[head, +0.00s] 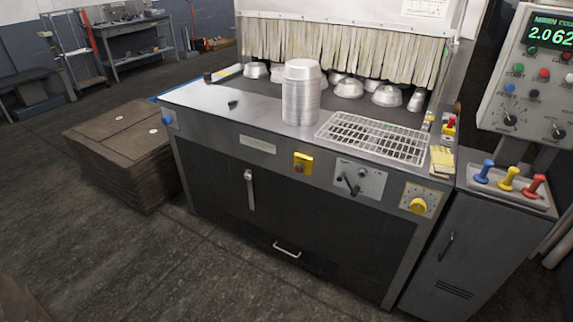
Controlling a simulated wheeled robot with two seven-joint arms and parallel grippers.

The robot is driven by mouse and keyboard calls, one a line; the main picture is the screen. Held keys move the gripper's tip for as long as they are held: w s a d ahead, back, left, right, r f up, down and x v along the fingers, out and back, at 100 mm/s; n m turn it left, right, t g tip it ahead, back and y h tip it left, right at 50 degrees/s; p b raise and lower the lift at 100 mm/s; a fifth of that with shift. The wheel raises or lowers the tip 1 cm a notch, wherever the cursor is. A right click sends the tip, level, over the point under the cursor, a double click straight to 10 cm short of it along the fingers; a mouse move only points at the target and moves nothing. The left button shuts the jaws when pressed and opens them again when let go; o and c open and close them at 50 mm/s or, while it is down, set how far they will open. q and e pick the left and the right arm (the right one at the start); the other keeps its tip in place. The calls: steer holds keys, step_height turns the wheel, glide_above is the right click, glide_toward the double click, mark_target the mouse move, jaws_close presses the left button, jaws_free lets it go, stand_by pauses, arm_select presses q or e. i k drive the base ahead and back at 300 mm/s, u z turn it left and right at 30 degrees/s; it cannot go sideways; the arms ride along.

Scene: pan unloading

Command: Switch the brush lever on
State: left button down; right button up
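Several levers show in the head view, and I cannot read a label that marks one as the brush lever. A blue lever (487,167), a yellow lever (509,177) and a red lever (535,185) stand in a row on the right cabinet. A small black-handled lever (351,186) sits on a grey plate on the machine's front. A vertical metal handle (249,178) sits in a slot further left on the front. Neither of my grippers is in view.
The machine's metal top (215,97) carries a stack of pans (301,95) and a grate (375,137). More pans sit by a strip curtain (335,42). A control box (535,75) overhangs the right cabinet (470,240). Brown stacked sheets (125,140) stand left. The front floor is clear.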

mark_target(355, 192)
steer(key=z, duration=0.2)
steer(key=i, duration=1.2)
steer(key=z, duration=0.65)
